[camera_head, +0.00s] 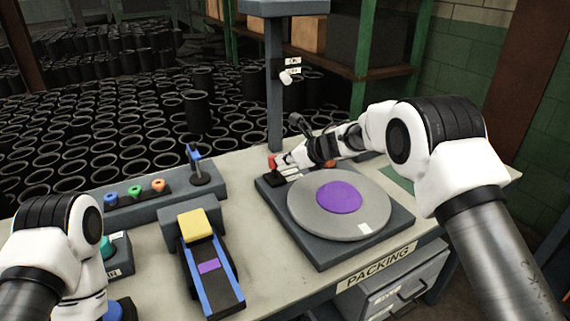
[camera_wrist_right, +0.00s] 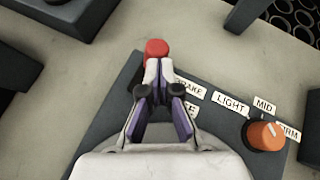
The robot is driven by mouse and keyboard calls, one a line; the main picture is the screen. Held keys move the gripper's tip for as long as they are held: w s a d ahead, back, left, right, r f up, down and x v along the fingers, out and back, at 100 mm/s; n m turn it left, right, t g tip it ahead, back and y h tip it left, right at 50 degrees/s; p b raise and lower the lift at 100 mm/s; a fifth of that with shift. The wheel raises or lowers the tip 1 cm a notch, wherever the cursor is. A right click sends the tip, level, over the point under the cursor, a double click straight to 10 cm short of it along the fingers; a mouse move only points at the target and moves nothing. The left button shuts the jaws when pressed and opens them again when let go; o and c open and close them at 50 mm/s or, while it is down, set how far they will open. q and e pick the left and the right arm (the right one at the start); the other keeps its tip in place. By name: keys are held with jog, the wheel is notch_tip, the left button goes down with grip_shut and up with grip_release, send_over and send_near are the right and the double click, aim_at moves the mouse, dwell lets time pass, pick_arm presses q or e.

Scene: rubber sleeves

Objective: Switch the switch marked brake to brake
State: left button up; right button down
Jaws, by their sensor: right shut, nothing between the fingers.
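The brake switch has a red knob (camera_wrist_right: 156,47), just beyond my right gripper's fingertips in the right wrist view. The red knob also shows in the head view (camera_head: 272,161), at the back left corner of the turntable base. A label partly reading "BRAKE" (camera_wrist_right: 188,88) sits beside it, partly covered by the fingers. My right gripper (camera_wrist_right: 158,70) is shut and empty, its tips at the knob's near side; whether they touch it I cannot tell. In the head view my right gripper (camera_head: 284,161) reaches in from the right. My left arm shows at the left edge, but its gripper is not clearly visible.
A grey turntable (camera_head: 290,205) with a purple disc (camera_head: 339,196) fills the base's middle. An orange dial (camera_wrist_right: 265,134) with labels including "LIGHT" and "MID" is right of the knob. A small conveyor (camera_head: 222,283), colored buttons (camera_head: 135,190) and a grey post (camera_head: 274,90) stand nearby.

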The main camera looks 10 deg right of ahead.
jog(key=shift+r, duration=0.1)
jog(key=shift+s+r+p, duration=0.1)
jog(key=shift+r+p, duration=0.4)
jog(key=shift+r, duration=0.25)
